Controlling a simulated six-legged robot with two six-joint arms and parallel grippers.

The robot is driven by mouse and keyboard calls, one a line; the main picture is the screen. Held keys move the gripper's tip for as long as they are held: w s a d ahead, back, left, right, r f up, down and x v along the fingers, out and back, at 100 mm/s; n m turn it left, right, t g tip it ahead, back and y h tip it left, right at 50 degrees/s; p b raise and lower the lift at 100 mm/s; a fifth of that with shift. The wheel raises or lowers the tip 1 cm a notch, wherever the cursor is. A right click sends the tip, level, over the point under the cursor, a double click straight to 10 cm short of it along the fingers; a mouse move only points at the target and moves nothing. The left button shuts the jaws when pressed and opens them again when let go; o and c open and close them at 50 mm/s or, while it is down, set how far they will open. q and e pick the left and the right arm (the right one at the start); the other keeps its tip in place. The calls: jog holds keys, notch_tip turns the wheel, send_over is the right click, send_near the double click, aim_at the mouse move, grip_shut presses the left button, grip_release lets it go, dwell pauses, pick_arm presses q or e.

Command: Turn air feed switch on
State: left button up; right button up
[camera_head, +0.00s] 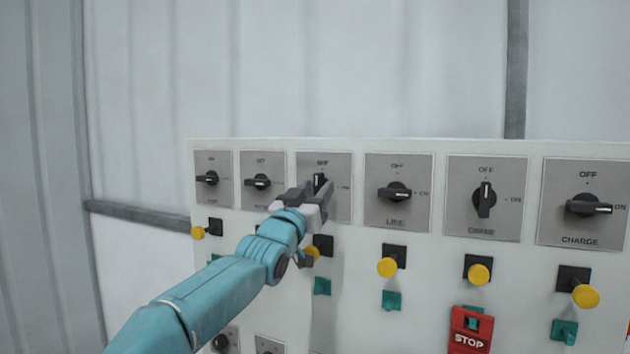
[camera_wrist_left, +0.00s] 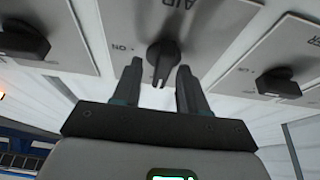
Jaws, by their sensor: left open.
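The air feed switch is a black rotary knob (camera_head: 320,181) on a grey plate, third from the left in the panel's top row. Its handle stands upright, pointing at the OFF mark, with ON to its right. In the left wrist view the knob (camera_wrist_left: 163,52) appears upside down, with "AIR" partly legible on its plate. My left gripper (camera_head: 317,190) is open in front of the knob and hides the lower plate. In the left wrist view its two fingers (camera_wrist_left: 160,72) stand either side of the handle; I cannot tell whether they touch it. My right gripper is not in view.
The white control panel (camera_head: 360,260) carries other rotary switches, including LINE (camera_head: 396,191), one upright knob (camera_head: 485,199) and CHARGE (camera_head: 588,205). Yellow buttons (camera_head: 387,267), green parts (camera_head: 391,300) and a red STOP box (camera_head: 470,330) sit below. A bare wall rises behind.

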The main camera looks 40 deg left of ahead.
pick_arm(q)
jog(key=shift+s+a+r, duration=0.1)
jog(key=shift+s+a, duration=0.05)
jog(key=shift+s, duration=0.05)
jog(key=shift+w, duration=0.15)
grip_shut()
